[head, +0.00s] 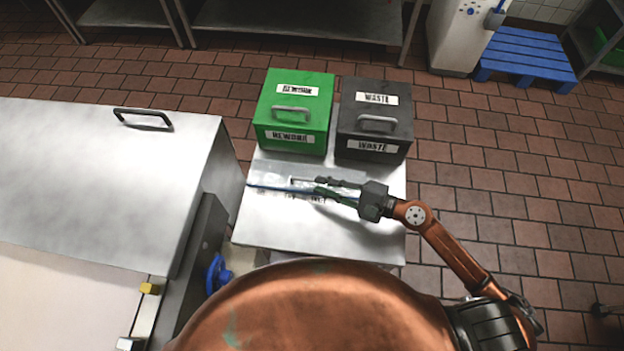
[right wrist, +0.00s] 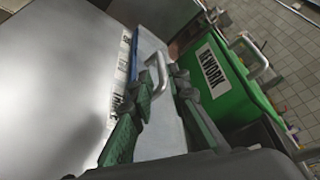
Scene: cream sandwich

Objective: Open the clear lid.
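The clear lid (head: 275,170) covers a low, see-through bin on the steel table, in front of the two lidded boxes. It looks closed and has a blue strip along its near edge. In the right wrist view the lid (right wrist: 166,130) carries a metal bar handle (right wrist: 157,74). My right gripper (head: 322,187) is over the lid from the right. In the right wrist view its green fingers (right wrist: 158,82) are apart, one on each side of the handle; I see no clear grip on it. Lettering on the bin's front is partly hidden by a finger. My left gripper is not in view.
A green REWORK box (head: 292,118) and a dark WASTE box (head: 375,125) stand right behind the clear bin. A large steel cover (head: 90,170) with a black handle is at the left. The steel tabletop (head: 300,238) in front of the bin is bare.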

